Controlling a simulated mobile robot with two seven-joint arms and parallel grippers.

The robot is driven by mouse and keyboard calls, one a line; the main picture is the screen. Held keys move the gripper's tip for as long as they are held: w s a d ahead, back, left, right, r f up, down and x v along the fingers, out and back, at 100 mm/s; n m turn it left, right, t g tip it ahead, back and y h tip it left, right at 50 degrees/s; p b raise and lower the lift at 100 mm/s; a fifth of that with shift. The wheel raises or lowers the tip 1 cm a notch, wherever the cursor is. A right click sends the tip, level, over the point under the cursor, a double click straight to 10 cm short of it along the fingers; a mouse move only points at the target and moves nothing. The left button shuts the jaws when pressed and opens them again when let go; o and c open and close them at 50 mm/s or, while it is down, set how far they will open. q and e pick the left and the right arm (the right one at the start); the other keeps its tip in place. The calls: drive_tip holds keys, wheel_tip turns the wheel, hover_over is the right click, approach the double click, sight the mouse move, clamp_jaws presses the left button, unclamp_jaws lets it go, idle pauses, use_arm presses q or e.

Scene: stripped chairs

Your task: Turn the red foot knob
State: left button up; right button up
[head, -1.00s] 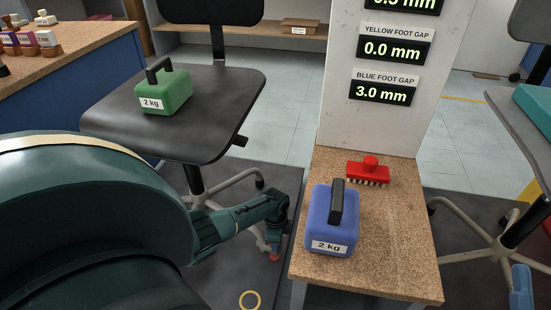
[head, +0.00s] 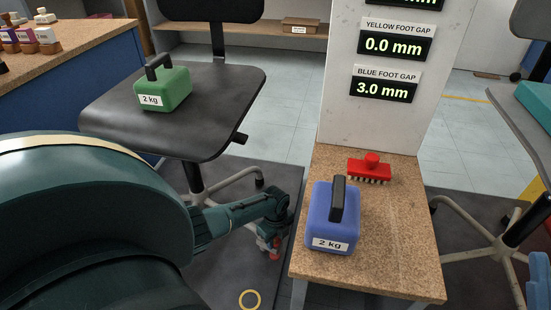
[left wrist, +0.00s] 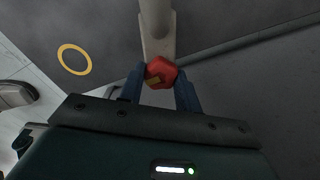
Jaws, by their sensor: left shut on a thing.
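The red foot knob (left wrist: 160,73) sits at the end of a pale chair-base leg (left wrist: 157,28) in the left wrist view. My left gripper (left wrist: 161,80) has its two blue-grey fingers on either side of the knob and is shut on it. A small yellow mark shows on the knob's face. In the head view my left gripper (head: 270,245) reaches down to the foot of the black chair (head: 190,110), and the red knob (head: 275,248) is mostly hidden by it. My right gripper does not show in the head view.
A green 2 kg weight (head: 165,88) stands on the chair seat. A small table (head: 390,235) to the right holds a blue 2 kg weight (head: 330,215) and a red brush (head: 369,170). The panel (head: 398,115) reads yellow gap 0.0 mm and blue gap 3.0 mm.

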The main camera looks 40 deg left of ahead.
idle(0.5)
use_arm(q)
drive_tip(key=o, duration=1)
drive_tip(key=shift+r, duration=0.1)
drive_tip(key=shift+r+p, duration=0.35)
wheel_tip(320, 180, up, 5)
drive_tip(key=p, duration=0.3)
drive_tip(key=shift+f, duration=0.1)
wheel_tip(320, 180, up, 8)
drive_tip(key=p, duration=0.4)
drive_tip(key=shift+f, duration=0.25)
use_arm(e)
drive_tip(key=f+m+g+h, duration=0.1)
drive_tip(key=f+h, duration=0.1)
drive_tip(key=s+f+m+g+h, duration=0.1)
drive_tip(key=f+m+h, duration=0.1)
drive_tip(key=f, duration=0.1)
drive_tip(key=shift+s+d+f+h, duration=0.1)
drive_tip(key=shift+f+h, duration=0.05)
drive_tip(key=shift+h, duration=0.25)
